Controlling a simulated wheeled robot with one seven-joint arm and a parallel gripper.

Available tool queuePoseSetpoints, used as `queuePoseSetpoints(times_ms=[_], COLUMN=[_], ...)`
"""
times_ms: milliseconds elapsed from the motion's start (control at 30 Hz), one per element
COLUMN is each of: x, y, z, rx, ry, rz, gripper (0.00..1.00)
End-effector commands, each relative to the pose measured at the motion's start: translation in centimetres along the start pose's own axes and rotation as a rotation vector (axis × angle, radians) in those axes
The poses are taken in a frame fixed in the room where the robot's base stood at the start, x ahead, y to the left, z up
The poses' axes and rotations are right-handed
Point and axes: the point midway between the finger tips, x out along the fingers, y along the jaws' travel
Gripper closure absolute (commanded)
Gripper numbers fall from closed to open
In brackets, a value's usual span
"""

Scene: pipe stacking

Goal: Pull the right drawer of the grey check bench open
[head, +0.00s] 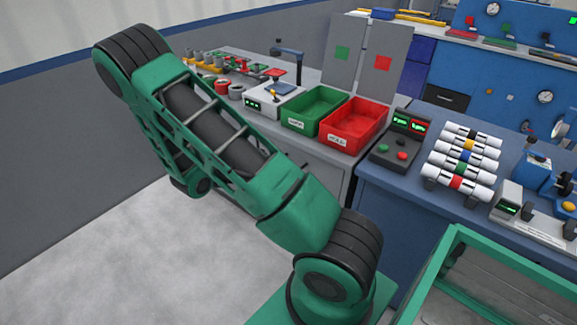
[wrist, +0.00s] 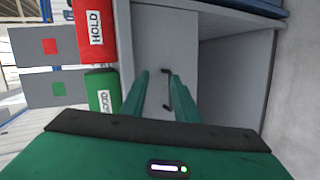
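In the wrist view, a pale grey drawer front (wrist: 160,42) of the check bench (wrist: 235,75) faces my gripper, with a black bar handle (wrist: 167,90) on it. The drawer looks shut. My gripper (wrist: 160,78) is open, its two green fingers on either side of the handle in the picture. Nothing is seen held, and I cannot tell whether a finger touches the handle. The gripper body hides the lower part of this view. In the head view, the grey bench (head: 335,158) shows partly behind my arm; its drawer fronts and my gripper are hidden.
A green bin (head: 300,122) and a red bin (head: 340,140) stand on the grey bench. A blue bench (head: 400,190) with several white pipes (head: 458,180) adjoins on the right. A green-framed crate (head: 440,265) is near front right. Bare floor (head: 150,260) lies left.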

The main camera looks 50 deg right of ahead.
Motion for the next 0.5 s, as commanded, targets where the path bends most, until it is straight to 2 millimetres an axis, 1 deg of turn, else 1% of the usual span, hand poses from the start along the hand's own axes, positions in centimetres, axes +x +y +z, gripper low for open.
queuePoseSetpoints(times_ms=[33,200,300,500], x=[0.2,0.7,0.7,0.9], y=[-1.1,-3.7,-4.8,-5.7], z=[-0.5,-2.3,-3.0,-3.6], rx=[-0.032,-0.105,-0.136,-0.163], ry=[0.035,0.15,0.199,0.245], rz=[0.037,0.137,0.175,0.208], gripper=[0.72,0.72,0.72,0.72])
